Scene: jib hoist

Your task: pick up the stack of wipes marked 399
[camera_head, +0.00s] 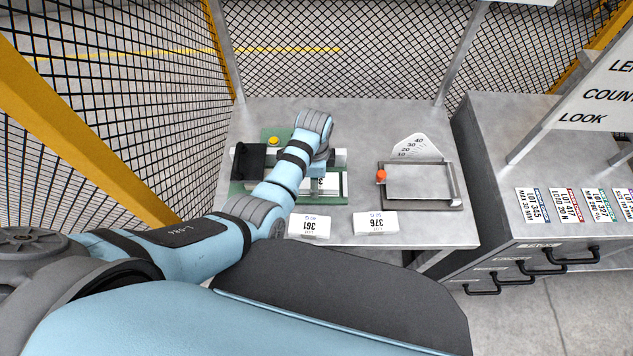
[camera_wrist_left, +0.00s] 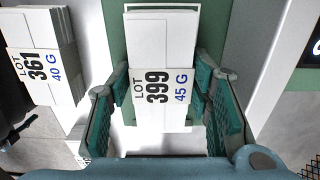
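The stack of wipes marked LOT 399, 45 G (camera_wrist_left: 164,85) lies in the middle of the left wrist view, white with its label facing the camera. My left gripper (camera_wrist_left: 162,78) is open, with a green-padded finger on each side of the stack. I cannot tell whether either pad touches it. In the head view, my left wrist covers most of the gripper, and only part of the stack (camera_head: 325,184) shows on the green fixture (camera_head: 238,189). My right gripper is not in view.
Stacks marked 361 (camera_head: 309,226) and 376 (camera_head: 376,222) lie along the bench's near edge. A dial scale (camera_head: 420,181) with a red knob stands to the right. A drawer cabinet (camera_head: 500,150) stands right, and mesh fencing surrounds the bench.

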